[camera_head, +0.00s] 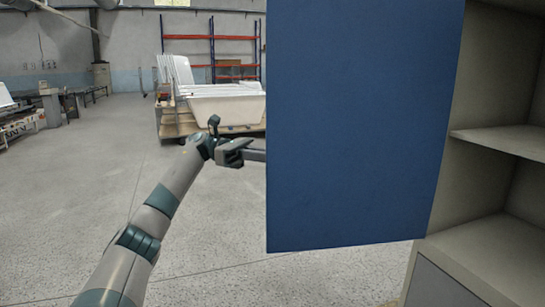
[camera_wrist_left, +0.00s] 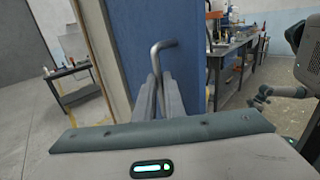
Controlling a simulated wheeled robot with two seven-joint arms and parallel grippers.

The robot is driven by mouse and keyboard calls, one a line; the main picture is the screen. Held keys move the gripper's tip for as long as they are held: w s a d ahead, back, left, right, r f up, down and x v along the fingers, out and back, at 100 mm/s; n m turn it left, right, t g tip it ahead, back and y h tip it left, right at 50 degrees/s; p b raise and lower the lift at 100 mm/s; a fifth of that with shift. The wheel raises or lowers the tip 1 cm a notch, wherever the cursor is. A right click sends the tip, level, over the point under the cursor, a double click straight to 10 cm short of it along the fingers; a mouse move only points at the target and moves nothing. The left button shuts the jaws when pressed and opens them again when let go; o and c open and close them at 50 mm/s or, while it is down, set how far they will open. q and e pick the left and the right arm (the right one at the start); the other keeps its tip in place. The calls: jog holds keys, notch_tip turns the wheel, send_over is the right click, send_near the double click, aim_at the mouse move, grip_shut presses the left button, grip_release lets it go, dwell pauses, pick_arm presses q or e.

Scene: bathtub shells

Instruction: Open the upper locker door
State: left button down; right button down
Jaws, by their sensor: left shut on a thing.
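The upper locker door (camera_head: 355,125) is a blue panel that stands swung open, its hinge side at the right against the beige locker (camera_head: 480,165). The door also shows in the left wrist view (camera_wrist_left: 190,75), with a grey bent bar handle (camera_wrist_left: 164,44) in front of its blue face. My left gripper (camera_head: 257,155) reaches the door's left edge in the head view, and the door hides its fingertips. In the left wrist view my left gripper (camera_wrist_left: 160,88) is shut on the handle. My right gripper is in neither view.
The locker's open inside shows a shelf (camera_head: 500,142) at the right. A lower grey front (camera_head: 440,285) sits below it. The floor (camera_head: 190,240) left of the door is clear. A white bathtub shell (camera_head: 228,105) stands farther back.

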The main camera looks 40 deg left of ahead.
pick_arm(q)
jog(key=shift+w+f, duration=0.3)
jog(key=shift+w, duration=0.05)
jog(key=shift+d, duration=0.1)
jog(key=c, duration=2.2)
grip_release()
jog(key=o, duration=0.4)
jog(key=shift+w+d, duration=0.2)
jog(key=shift+d, duration=0.05)
jog(key=shift+c, duration=0.2)
jog(key=shift+a+r, duration=0.15)
